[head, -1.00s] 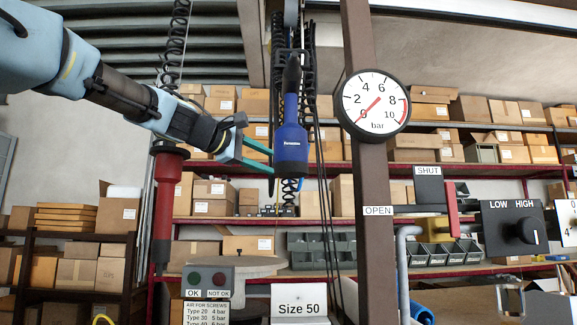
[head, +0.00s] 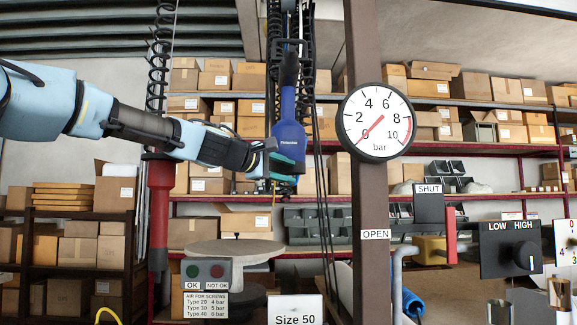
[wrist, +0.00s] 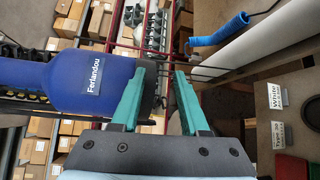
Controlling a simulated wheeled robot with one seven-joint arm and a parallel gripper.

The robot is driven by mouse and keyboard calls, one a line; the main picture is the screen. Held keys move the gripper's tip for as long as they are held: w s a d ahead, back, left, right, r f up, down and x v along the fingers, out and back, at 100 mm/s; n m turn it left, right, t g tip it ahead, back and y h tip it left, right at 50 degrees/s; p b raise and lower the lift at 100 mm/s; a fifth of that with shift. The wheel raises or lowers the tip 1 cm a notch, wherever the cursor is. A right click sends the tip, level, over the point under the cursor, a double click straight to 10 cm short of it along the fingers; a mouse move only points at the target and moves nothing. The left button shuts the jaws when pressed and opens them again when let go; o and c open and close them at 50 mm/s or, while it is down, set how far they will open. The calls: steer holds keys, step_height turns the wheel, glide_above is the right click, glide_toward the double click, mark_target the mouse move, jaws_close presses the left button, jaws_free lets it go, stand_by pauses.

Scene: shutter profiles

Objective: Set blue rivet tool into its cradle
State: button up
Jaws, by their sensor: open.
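The blue rivet tool (head: 288,135) hangs upright below a black coiled line, left of the brown post in the head view. It fills the left of the wrist view (wrist: 50,85), with a label and a dark end. My gripper (head: 285,163) is at the tool's lower end in the head view. In the wrist view its two teal fingers (wrist: 162,85) stand apart, with the tool beside the left finger and no tool body visible between them. I cannot tell whether they touch. I cannot make out a cradle with certainty.
A red tool (head: 160,205) hangs at left. A round grey plate (head: 237,250) is below my gripper, behind an OK/NOT OK box (head: 207,272). The brown post (head: 368,220) with a pressure gauge (head: 376,121) stands close on the right. Black cables hang beside the blue tool.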

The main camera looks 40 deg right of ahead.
steer(key=shift+d, duration=0.2)
steer(key=shift+d+f, duration=0.15)
steer(key=shift+d, duration=0.05)
steer(key=c, duration=0.7)
jaws_close()
steer(key=shift+w, duration=0.1)
stand_by(0.4)
jaws_free()
steer(key=o, duration=0.7)
steer(key=shift+w+a, duration=0.1)
steer(key=shift+a, duration=0.1)
